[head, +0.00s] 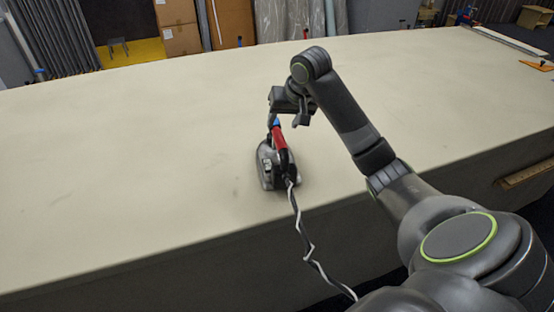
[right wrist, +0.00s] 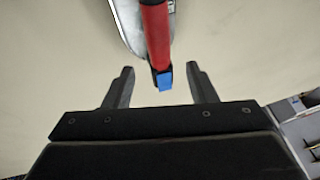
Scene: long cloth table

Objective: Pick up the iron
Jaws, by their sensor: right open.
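The iron (head: 270,168) stands on the long cloth table (head: 130,150), near its front edge. It has a grey and dark body, a red handle (head: 279,138) with a blue tip, and a cord (head: 305,238) hanging over the front edge. My right gripper (head: 285,122) is at the blue end of the handle. In the right wrist view the right gripper (right wrist: 160,75) is open. The red handle (right wrist: 156,30) points in between its two fingers, with its blue end (right wrist: 165,80) in the gap and space on both sides. My left gripper is not in view.
The table is clear to the left and right of the iron. Cardboard boxes (head: 181,38) and rolled material stand behind the table. An orange item (head: 537,65) lies at the far right end.

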